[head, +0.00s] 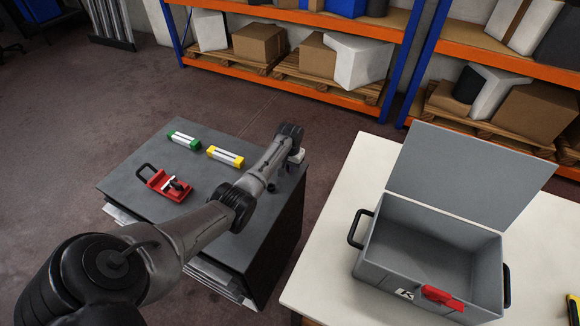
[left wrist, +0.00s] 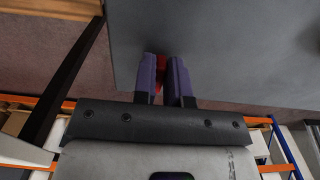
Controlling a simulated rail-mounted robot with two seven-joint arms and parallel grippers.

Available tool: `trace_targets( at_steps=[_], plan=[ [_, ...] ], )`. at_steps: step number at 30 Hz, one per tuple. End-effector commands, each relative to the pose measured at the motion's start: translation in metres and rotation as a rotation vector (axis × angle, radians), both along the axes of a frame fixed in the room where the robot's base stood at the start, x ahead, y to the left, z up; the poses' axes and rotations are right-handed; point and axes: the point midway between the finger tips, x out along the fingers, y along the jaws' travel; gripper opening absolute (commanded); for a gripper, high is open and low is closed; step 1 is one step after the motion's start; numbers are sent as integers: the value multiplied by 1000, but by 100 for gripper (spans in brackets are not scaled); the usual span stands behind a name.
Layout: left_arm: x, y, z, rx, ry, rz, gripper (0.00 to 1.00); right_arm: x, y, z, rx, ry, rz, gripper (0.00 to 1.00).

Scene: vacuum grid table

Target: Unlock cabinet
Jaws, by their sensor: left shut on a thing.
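The dark grey cabinet (head: 215,183) stands left of centre in the head view, with my left arm stretched across its top. My left gripper (head: 297,156) is at the cabinet's far right corner, partly hidden by my own arm. In the left wrist view my left gripper (left wrist: 163,60) has its purple fingers shut on a small red thing (left wrist: 158,66), mostly hidden between them. A flat grey face of the cabinet (left wrist: 235,45) lies close beyond the fingertips. I cannot tell whether the red thing touches it. No lock shows clearly. My right gripper is not in view.
A red tool (head: 165,184), a green-ended block (head: 184,140) and a yellow-ended block (head: 226,156) lie on the cabinet. A white table (head: 345,200) on the right holds an open grey case (head: 425,245) with a red latch (head: 441,297). Loaded shelves (head: 290,15) stand behind.

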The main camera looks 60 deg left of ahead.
Motion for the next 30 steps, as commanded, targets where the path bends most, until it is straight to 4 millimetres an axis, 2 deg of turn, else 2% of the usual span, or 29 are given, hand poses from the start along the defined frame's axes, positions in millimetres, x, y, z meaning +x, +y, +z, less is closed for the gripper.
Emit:
trace_targets(
  at_steps=[5, 11, 21, 30],
  plan=[
    [0, 0, 1, -1, -1, 11, 0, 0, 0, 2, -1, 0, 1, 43],
    [1, -1, 4, -2, 0, 90, 0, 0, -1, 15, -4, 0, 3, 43],
    [4, -3, 5, -2, 1, 382, 0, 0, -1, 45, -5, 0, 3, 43],
    [6, -5, 2, -2, 0, 668, 0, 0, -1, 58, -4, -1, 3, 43]
  ],
)
